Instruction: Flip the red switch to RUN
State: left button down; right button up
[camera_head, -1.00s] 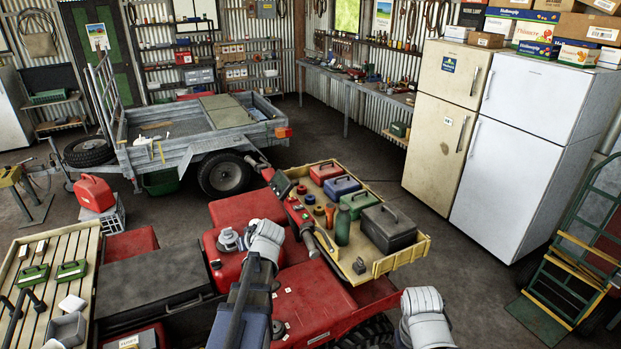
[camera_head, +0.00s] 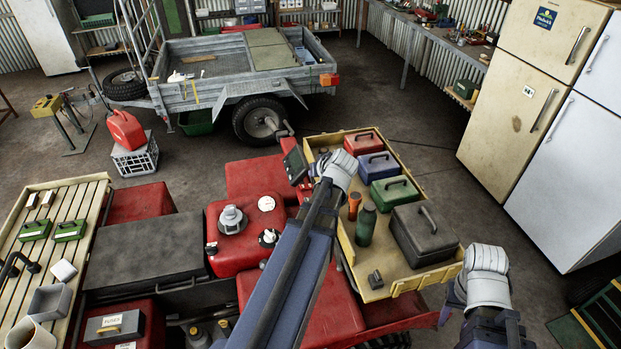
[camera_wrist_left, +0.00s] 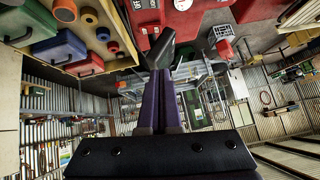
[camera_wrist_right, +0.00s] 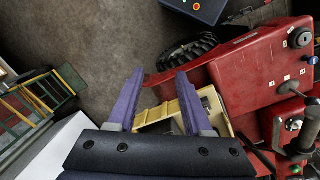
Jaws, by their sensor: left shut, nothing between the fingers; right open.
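I cannot make out the red switch in any view. The quad (camera_head: 235,237) is red, with a dark handlebar and a small black display (camera_head: 295,165) in the middle of the head view. My left arm crosses over the quad, and its gripper is hidden in the head view. In the left wrist view my left gripper (camera_wrist_left: 163,74) is shut and empty, its tips close to a black part (camera_wrist_left: 161,46); I cannot tell if they touch. My right gripper (camera_wrist_right: 160,72) is open and empty, with a yellow crate beyond its fingers.
A yellow crate (camera_head: 398,283) with toolboxes and a green bottle (camera_head: 366,224) stands right of the handlebar, close to my arms. A slatted wooden rack (camera_head: 58,192) is at left. A trailer (camera_head: 225,92) and fridges (camera_head: 520,100) stand behind. Bare floor lies between crate and fridges.

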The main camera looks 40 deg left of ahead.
pick_arm(q)
jog(key=shift+s, duration=0.15)
pick_arm(e)
jog(key=shift+o, duration=0.2)
jog(key=shift+s, duration=0.15)
jog(key=o, duration=0.5)
jog(key=shift+f, duration=0.1)
jog(key=shift+c, duration=0.2)
jog(key=o, duration=0.3)
jog(key=shift+f+b, duration=0.4)
jog(key=shift+b, duration=0.15)
pick_arm(q)
jog(key=b, duration=0.6)
send_near(301, 184)
jog(key=w+a, duration=0.2)
jog(key=a, duration=0.1)
jog(key=shift+w+f, duration=0.25)
jog(key=shift+w, duration=0.1)
notch_tip(301, 184, down, 2)
jog(key=shift+s+a+f+b, duration=0.1)
jog(key=shift+a+f+b, duration=0.05)
jog(key=shift+b, duration=1.1)
jog(key=shift+s+f+b, duration=0.15)
jog(key=shift+f+b, duration=0.5)
jog(key=shift+b, duration=0.05)
pick_arm(e)
notch_tip(301, 184, down, 10)
